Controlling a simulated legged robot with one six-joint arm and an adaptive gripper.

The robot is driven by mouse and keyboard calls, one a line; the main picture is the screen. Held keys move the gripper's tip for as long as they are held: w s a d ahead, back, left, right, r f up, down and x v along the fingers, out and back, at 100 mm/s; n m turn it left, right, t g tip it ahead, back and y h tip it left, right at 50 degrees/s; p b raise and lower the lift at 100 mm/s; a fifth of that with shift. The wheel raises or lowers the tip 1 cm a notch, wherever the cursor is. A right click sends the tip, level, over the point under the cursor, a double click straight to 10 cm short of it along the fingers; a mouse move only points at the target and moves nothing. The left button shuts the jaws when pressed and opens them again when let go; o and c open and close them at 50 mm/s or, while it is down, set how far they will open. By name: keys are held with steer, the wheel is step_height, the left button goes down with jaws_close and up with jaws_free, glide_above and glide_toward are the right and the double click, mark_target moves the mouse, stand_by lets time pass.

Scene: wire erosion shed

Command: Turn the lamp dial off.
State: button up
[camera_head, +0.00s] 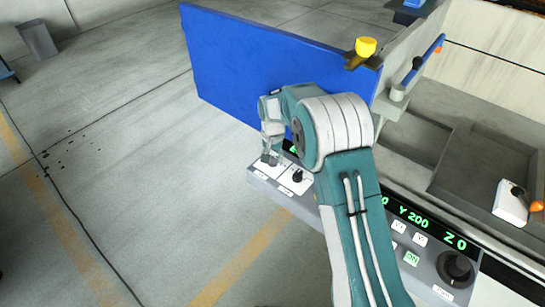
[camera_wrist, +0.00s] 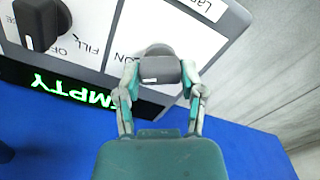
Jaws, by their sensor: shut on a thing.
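The lamp dial (camera_wrist: 160,70) is a dark grey knob with a short white mark, on a white label plate beginning "La" in the wrist view. My gripper (camera_wrist: 162,78) has its two fingers on either side of the knob and is shut on it. The letters "ON" show beside the dial; the rest of its label is hidden. In the head view my gripper (camera_head: 270,158) reaches down to the left end of the grey control panel (camera_head: 262,183), and the lamp dial is mostly hidden there.
A second black dial (camera_wrist: 40,22), with "FILL" beside it, sits close by; it also shows in the head view (camera_head: 297,176). A green "EMPTY" display (camera_wrist: 75,92) and a blue wall panel (camera_head: 250,65) border the controls. Open floor (camera_head: 120,150) lies left.

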steer(key=shift+f+n, duration=0.1)
steer(key=shift+n, duration=0.3)
steer(key=n, duration=0.5)
steer(key=shift+s+n, duration=0.1)
steer(key=shift+n, duration=0.2)
steer(key=n, duration=0.5)
steer(key=shift+f+n, duration=0.1)
steer(key=shift+n, duration=0.2)
steer(key=o, duration=1.1)
steer(key=shift+o, duration=0.2)
step_height(320, 180, up, 12)
steer(key=shift+a, duration=0.1)
